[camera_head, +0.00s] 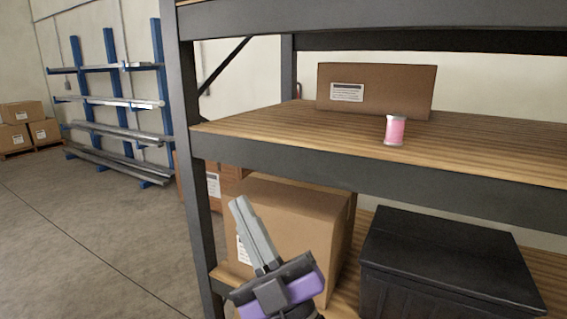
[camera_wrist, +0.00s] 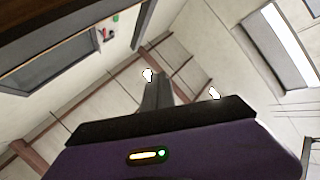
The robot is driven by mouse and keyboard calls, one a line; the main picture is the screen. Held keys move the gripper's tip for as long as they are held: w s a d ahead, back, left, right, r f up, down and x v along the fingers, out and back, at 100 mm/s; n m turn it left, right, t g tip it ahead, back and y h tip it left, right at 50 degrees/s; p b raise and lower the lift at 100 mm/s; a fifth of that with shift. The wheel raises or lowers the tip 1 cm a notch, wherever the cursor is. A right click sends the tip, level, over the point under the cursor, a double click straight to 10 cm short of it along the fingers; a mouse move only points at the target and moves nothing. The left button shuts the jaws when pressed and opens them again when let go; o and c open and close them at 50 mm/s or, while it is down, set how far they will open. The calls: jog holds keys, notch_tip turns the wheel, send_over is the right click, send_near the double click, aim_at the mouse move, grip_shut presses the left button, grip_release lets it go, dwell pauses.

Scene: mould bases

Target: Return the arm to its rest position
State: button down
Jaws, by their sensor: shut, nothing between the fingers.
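My gripper (camera_head: 240,207) is in the lower middle of the head view, with its grey fingers pointing up and to the left. The fingers are together with nothing between them. It is in front of the shelf rack, near the left upright and below the front edge of the wooden shelf. In the wrist view the fingers (camera_wrist: 157,88) point up toward walls and ceiling, and no object is near them. Part of my arm below the gripper is cut off by the bottom edge of the head view.
A pink spool-like cylinder (camera_head: 395,130) stands on the wooden shelf (camera_head: 270,127), in front of a cardboard box (camera_head: 405,88). Below are a large cardboard box (camera_head: 300,205) behind my gripper and a black crate (camera_head: 440,250). The floor (camera_head: 90,225) at left is clear.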

jog(key=s+d+f+m+t+h, duration=0.1)
jog(key=s+d+f+m+h, duration=0.65)
jog(key=f, duration=0.25)
jog(key=s+d+f+m+h, duration=0.6)
jog(key=d+f+m+h, duration=0.1)
jog(key=d+f, duration=0.2)
jog(key=s+d+f+g+h, duration=0.1)
jog(key=s+d+f+g, duration=0.1)
jog(key=s, duration=0.5)
jog(key=s+d+f+m+g+h, duration=0.1)
jog(key=s+d+f+g, duration=0.1)
jog(key=s+f, duration=0.3)
jog(key=s+d+f+m+g+h, duration=0.1)
jog(key=s+d+f, duration=0.3)
jog(key=s, duration=0.6)
jog(key=shift+s+d+f+g, duration=0.25)
jog(key=shift+d+f+g, duration=0.1)
jog(key=shift+g, duration=0.55)
jog(key=shift+r, duration=0.1)
